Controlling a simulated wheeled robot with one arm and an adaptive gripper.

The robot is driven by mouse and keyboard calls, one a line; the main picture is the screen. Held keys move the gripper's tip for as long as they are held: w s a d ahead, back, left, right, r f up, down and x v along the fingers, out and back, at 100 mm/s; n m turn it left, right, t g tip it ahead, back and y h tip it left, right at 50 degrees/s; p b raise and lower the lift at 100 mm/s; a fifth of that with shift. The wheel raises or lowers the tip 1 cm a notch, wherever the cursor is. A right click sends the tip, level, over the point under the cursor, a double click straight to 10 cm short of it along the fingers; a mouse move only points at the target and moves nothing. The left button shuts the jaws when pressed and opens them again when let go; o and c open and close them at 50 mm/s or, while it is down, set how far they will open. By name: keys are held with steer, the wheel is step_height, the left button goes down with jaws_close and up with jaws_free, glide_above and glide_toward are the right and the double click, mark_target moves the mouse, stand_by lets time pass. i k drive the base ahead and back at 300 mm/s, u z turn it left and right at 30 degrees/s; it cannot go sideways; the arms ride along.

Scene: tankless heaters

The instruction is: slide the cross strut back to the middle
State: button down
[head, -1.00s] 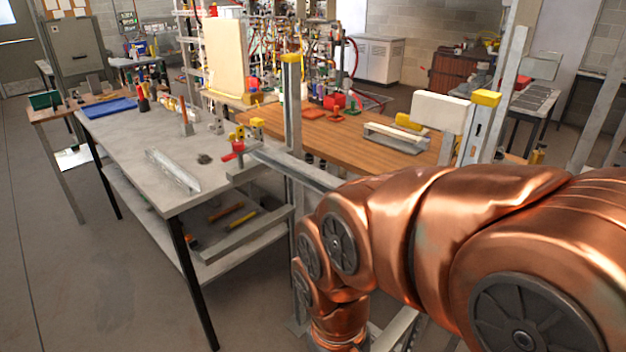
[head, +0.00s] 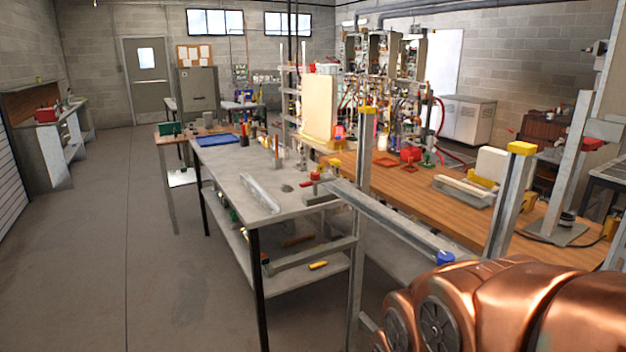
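A long grey metal strut (head: 395,222), which looks like the cross strut, runs level between two upright posts. Its far end lies by a red-handled clamp (head: 313,177) at the grey table's edge. Its near right end has a blue piece (head: 445,257) on it. The left post (head: 360,210) and the right post (head: 508,205) have yellow caps. My copper arm shows at the bottom right, in front of and below the strut's near end. My gripper is out of view.
A grey table (head: 232,182) with a lower shelf stands left of the frame. A wooden bench (head: 420,195) with pipework and parts stands behind it. A third post on a flat base (head: 565,232) stands at the right. The floor (head: 120,250) at the left is clear.

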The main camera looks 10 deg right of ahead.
mark_target(425, 241)
steer(key=u, duration=0.85)
steer(key=i, duration=2.6)
steer(key=z, duration=1.2)
steer(key=i, duration=0.5)
steer(key=z, duration=0.3)
